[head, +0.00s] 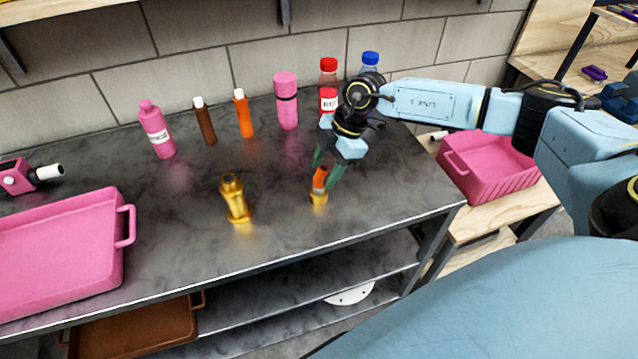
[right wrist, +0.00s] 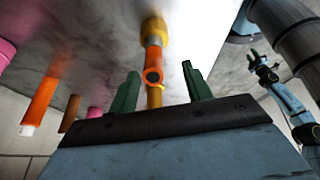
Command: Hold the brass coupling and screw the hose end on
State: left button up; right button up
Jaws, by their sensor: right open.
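The brass coupling (head: 235,198) stands upright on the dark bench top, left of my right gripper and apart from it. The hose end (head: 319,180), an orange piece with a brass collar at its bottom, stands on the bench near the front right. My right gripper (head: 327,172) points down over it, open, with its green fingers on either side. In the right wrist view the orange hose end (right wrist: 153,62) shows between and beyond the open fingertips (right wrist: 160,85). A small blue arm at the right of that view seems to be my left; its jaws are too small to read.
Several bottles, including a pink one (head: 157,130) and an orange one (head: 243,113), stand along the back wall. A pink tray (head: 128,225) fills the bench's left. A pink bin (head: 455,165) stands beyond its right end.

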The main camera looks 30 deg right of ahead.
aim_at(319, 184)
jog(key=x, duration=0.5)
jog(key=shift+w+d+f+b, duration=0.15)
jog(key=shift+w+b, duration=0.2)
grip_shut()
dwell(0.3)
